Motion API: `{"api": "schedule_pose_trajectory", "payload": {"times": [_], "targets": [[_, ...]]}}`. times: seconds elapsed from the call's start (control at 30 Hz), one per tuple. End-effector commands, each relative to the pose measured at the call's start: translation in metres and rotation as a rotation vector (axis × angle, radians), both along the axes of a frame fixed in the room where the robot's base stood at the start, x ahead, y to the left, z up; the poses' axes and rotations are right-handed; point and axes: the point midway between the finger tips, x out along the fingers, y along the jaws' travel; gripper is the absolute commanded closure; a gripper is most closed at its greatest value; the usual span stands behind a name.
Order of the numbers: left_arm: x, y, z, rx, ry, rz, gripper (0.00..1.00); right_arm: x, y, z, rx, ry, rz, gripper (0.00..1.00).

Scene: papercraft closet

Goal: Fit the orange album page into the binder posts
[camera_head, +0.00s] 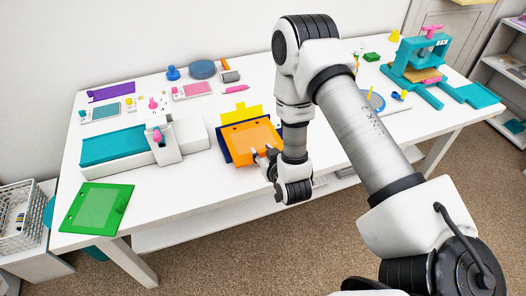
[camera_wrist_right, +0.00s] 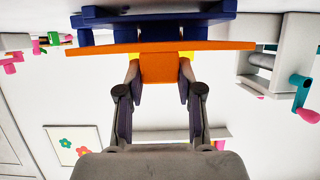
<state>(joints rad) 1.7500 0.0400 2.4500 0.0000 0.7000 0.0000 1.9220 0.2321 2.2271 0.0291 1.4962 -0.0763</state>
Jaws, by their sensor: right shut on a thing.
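The orange album page (camera_head: 250,136) lies flat over the navy binder (camera_head: 223,146) in the head view. My right gripper (camera_head: 263,157) is shut on the page's near edge. In the right wrist view the gripper (camera_wrist_right: 160,72) pinches an orange tab of the page (camera_wrist_right: 100,49). The navy binder (camera_wrist_right: 150,20) shows just beyond the page there, with a narrow gap between parts of them. A yellow stepped sheet (camera_head: 240,113) sticks out behind the page. The posts are hidden, so I cannot tell whether the page's holes are around them. My left gripper is not in view.
A teal-and-white trimmer (camera_head: 112,146) stands left of the binder, and a green board (camera_head: 97,208) lies at the front left corner. A teal press (camera_head: 420,62) is at the right. White table (camera_head: 185,205) is clear in front of the trimmer.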

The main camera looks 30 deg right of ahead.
Motion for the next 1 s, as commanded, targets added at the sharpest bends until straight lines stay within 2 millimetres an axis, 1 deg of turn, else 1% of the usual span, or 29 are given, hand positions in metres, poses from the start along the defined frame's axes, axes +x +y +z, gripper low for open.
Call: {"api": "schedule_pose_trajectory", "payload": {"times": [1.0], "targets": [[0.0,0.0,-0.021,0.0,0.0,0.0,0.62,0.0,0.0,-0.027,0.0,0.0,0.0,1.0]]}}
